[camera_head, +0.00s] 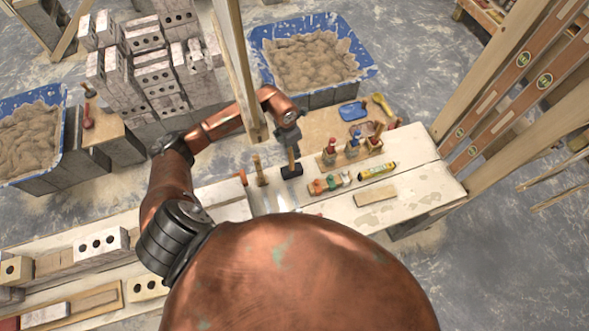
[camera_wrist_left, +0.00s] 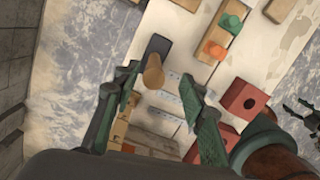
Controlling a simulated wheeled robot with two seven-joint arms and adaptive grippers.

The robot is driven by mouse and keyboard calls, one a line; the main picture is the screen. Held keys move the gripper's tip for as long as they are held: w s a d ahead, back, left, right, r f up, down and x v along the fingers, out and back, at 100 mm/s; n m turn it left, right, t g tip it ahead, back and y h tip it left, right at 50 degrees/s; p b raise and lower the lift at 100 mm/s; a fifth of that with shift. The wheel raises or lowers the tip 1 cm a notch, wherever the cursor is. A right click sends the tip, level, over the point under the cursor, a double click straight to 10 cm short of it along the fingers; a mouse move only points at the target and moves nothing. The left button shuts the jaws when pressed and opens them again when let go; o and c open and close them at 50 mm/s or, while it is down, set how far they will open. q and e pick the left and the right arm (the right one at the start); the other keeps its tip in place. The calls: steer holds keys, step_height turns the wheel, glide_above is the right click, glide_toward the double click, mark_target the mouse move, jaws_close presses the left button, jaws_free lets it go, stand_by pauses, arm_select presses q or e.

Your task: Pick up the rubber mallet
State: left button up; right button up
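The rubber mallet (camera_head: 292,171) stands on the pale plank bench, its dark head down and its wooden handle upright. In the left wrist view its round handle end (camera_wrist_left: 152,73) points towards the camera, with the black head (camera_wrist_left: 158,47) behind it. My left gripper (camera_head: 290,142) is above the mallet at the handle's top. In the left wrist view the two green fingers of this gripper (camera_wrist_left: 162,98) are spread apart and nothing is clamped between them. The handle end shows just beyond the gap; whether a finger touches it I cannot tell.
A wooden-handled tool (camera_head: 259,171) stands close left of the mallet. Red-handled tools in blocks (camera_head: 352,148), an orange and green item (camera_head: 330,183) and a wooden block (camera_head: 375,195) are to the right. A timber post (camera_head: 236,65) rises beside my left forearm. A mortar tub (camera_head: 262,32) stands behind.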

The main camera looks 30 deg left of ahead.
mark_target(293, 158)
arm_select(q)
step_height(293, 158, down, 2)
steer(key=shift+a+f, duration=0.15)
steer(key=shift+f, duration=0.05)
step_height(293, 158, down, 2)
steer(key=shift+f, duration=0.15)
steer(key=f, duration=0.4)
steer(key=shift+w, duration=0.35)
steer(key=shift+f, duration=0.15)
steer(key=c, duration=0.8)
jaws_close()
arm_select(e)
steer(key=shift+s+d+f, duration=0.1)
steer(key=shift+s+f, duration=0.1)
steer(key=shift+s, duration=0.05)
